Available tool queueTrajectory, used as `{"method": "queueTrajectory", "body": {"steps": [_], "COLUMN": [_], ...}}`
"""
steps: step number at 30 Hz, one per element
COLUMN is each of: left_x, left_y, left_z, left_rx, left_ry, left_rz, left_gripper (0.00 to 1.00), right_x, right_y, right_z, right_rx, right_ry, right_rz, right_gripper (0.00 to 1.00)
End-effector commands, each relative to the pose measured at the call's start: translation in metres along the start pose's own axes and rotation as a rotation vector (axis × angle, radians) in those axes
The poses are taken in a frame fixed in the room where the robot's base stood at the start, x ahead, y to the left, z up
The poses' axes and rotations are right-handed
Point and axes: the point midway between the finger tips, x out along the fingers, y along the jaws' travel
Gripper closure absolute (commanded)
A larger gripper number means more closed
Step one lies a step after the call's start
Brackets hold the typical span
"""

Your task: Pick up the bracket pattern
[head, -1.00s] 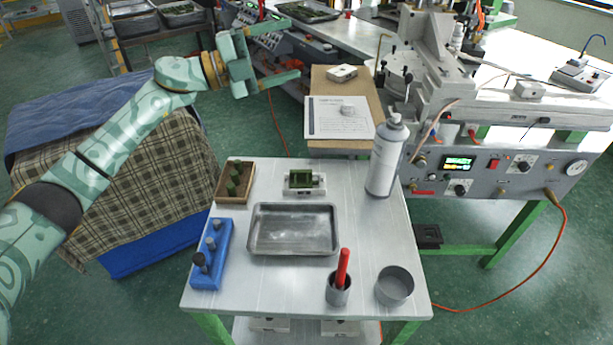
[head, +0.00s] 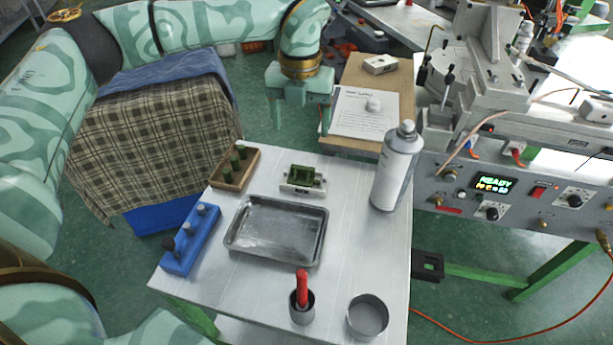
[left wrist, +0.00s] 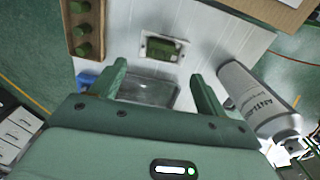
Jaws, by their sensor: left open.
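The bracket pattern, a dark green block-like piece (head: 303,175), sits in a pale metal holder (head: 292,190) at the back of the white table. It also shows in the left wrist view (left wrist: 163,48), just beyond the fingertips. My left gripper (head: 301,118) points downward behind the table's back edge in the head view, above and apart from the green piece. In the left wrist view its two fingers (left wrist: 158,73) are spread wide with nothing between them. My right gripper is not in view.
A metal tray (head: 233,241) lies in front of the holder. A wooden rack of green pieces (head: 226,185) and a blue tool block (head: 182,262) are left. A spray can (head: 397,168) stands close right. Cups (head: 302,313) (head: 367,321) are in front.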

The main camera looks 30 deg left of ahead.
Motion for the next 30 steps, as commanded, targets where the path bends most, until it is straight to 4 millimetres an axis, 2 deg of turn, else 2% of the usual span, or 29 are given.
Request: {"method": "queueTrajectory", "body": {"steps": [1,6,14,21,24,29,30], "left_x": [0.019,0.051,0.069,0.108,0.115,0.113,0.113], "left_y": [0.000,-0.001,-0.002,-0.003,-0.003,-0.003,-0.003], "left_z": [0.000,0.000,0.000,-0.002,-0.002,-0.002,-0.002], "left_rx": [0.001,0.001,0.002,0.002,0.002,0.002,0.002], "left_ry": [0.005,0.002,0.000,0.004,0.001,-0.001,-0.001], "left_rz": [0.001,-0.001,-0.003,-0.003,-0.004,-0.004,-0.004], "left_gripper": [0.25,0.25,0.25,0.25,0.25,0.25,0.31], "right_x": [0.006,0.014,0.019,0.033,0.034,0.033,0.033], "right_y": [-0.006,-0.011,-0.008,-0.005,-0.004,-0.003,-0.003], "right_z": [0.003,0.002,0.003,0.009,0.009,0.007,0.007], "right_rx": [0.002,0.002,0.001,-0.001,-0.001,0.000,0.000], "right_ry": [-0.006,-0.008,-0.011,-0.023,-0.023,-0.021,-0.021], "right_rz": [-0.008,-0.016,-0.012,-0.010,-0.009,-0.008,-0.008], "right_gripper": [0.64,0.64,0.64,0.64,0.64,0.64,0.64]}}
